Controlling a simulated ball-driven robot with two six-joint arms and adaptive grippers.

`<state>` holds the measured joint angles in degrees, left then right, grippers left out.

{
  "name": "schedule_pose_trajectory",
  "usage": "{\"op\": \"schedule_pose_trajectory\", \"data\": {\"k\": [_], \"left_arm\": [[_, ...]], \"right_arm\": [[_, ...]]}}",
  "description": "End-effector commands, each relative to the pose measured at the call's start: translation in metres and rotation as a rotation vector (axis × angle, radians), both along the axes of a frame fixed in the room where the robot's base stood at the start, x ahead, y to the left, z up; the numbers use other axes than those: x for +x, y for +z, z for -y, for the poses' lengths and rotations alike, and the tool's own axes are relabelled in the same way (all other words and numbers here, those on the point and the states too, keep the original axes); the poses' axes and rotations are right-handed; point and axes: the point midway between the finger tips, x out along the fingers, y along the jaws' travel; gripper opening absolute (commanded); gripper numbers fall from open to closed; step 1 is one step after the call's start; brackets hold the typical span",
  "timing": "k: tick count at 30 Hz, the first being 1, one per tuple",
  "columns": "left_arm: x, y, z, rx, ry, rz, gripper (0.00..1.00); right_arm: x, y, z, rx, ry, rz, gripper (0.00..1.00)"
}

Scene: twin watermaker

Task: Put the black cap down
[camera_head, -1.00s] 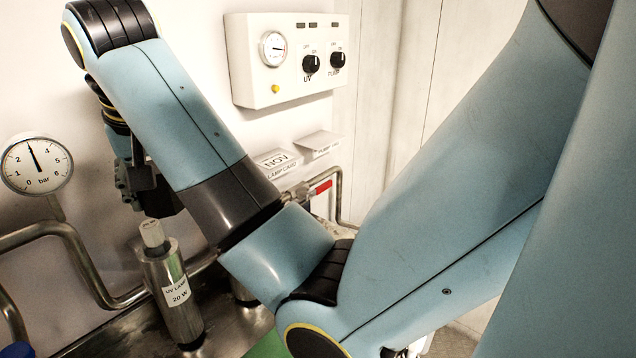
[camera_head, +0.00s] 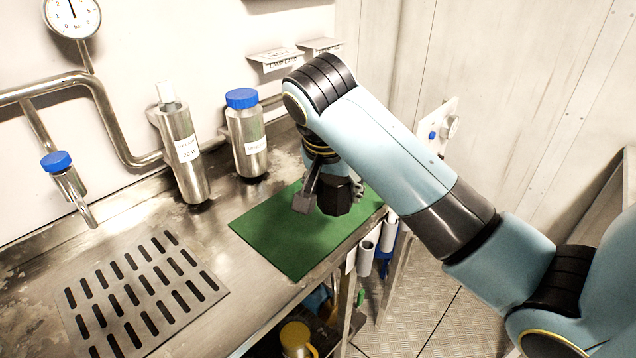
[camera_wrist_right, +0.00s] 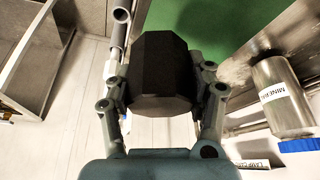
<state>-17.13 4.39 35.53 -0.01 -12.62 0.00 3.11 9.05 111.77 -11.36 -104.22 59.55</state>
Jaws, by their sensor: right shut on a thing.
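The black cap (camera_wrist_right: 160,72) is a dark faceted piece held between the fingers of my right gripper (camera_wrist_right: 162,90) in the right wrist view. In the head view my right gripper (camera_head: 332,200) is over the green mat (camera_head: 290,240), near its right part. The dark cap (camera_head: 338,196) shows there at the fingers, partly hidden by the gripper. I cannot tell whether it touches the mat. The green mat also shows behind the cap in the right wrist view (camera_wrist_right: 225,35). My left gripper is not in view.
A UV lamp cylinder (camera_head: 182,150) and a blue-capped mineral canister (camera_head: 246,140) stand behind the mat. A slotted drain plate (camera_head: 140,290) lies at left. A blue-capped tap (camera_head: 62,175) and pipes (camera_head: 110,120) run along the wall. The mat's left part is bare.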

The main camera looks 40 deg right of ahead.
Motion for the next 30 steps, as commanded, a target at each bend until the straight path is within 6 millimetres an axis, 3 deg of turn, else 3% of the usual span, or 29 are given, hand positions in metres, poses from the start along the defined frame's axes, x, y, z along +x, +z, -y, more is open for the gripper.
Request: {"op": "schedule_pose_trajectory", "data": {"k": [9,13,17,24,30], "left_arm": [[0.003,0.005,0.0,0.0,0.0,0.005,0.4],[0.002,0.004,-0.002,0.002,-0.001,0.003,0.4],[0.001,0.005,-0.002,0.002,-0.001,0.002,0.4],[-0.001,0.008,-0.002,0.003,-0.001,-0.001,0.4],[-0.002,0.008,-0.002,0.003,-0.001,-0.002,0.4]], "right_arm": [[0.068,-0.044,-0.038,0.004,0.003,-0.002,0.26],[0.086,-0.056,-0.046,0.002,0.004,0.0,0.26],[0.092,-0.062,-0.049,0.001,0.003,-0.001,0.26],[0.091,-0.096,-0.049,0.001,0.003,-0.003,0.26],[0.091,-0.101,-0.049,0.0,0.004,0.001,0.26]]}}
